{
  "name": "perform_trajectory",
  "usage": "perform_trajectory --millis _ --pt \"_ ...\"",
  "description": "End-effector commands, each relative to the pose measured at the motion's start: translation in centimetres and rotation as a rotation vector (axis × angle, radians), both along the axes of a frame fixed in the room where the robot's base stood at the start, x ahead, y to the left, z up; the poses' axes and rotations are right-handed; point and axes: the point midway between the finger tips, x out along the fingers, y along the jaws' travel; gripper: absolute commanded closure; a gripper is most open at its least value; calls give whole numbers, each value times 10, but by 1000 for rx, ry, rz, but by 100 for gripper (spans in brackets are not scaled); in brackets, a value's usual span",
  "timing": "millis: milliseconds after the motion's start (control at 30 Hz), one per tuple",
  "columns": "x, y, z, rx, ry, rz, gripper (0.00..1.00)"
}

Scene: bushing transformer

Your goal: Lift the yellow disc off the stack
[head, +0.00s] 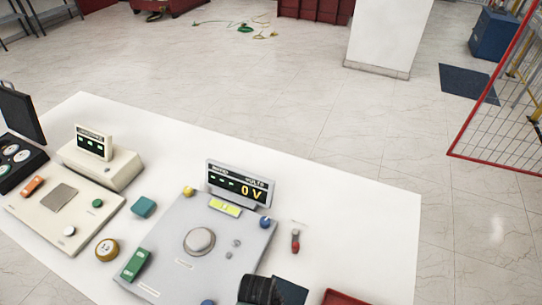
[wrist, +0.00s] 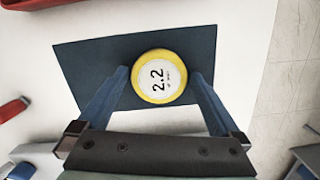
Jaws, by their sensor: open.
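A yellow disc (wrist: 159,97) with a white face marked 2.2 shows in the wrist view on a dark blue mat (wrist: 90,65). I look down on it, so anything stacked under it is hidden. My gripper (wrist: 160,77) is open, with one blue finger on each side of the disc. I cannot tell whether the fingers touch it. In the head view the mat (head: 291,291) shows in part at the bottom edge, and my dark arm end hides the disc there. Another yellow disc with a white face (head: 107,248) stands farther left on the table.
A red tray (head: 345,298) lies beside the mat, also at the wrist view's top left (wrist: 45,4). A grey console with a 0 V display (head: 240,184) and a red-handled part (head: 295,241) stand nearby. The white table's right side (head: 375,230) is clear.

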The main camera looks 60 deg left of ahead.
Motion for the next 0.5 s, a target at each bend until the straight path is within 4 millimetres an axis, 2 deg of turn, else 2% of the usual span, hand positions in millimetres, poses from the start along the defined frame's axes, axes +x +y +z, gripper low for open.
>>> perform_trajectory --millis 33,67,500 --pt "0 0 0 0 0 0 5" --pt "0 0 0 0 0 0 11" --pt "0 0 1 0 0 0 90"
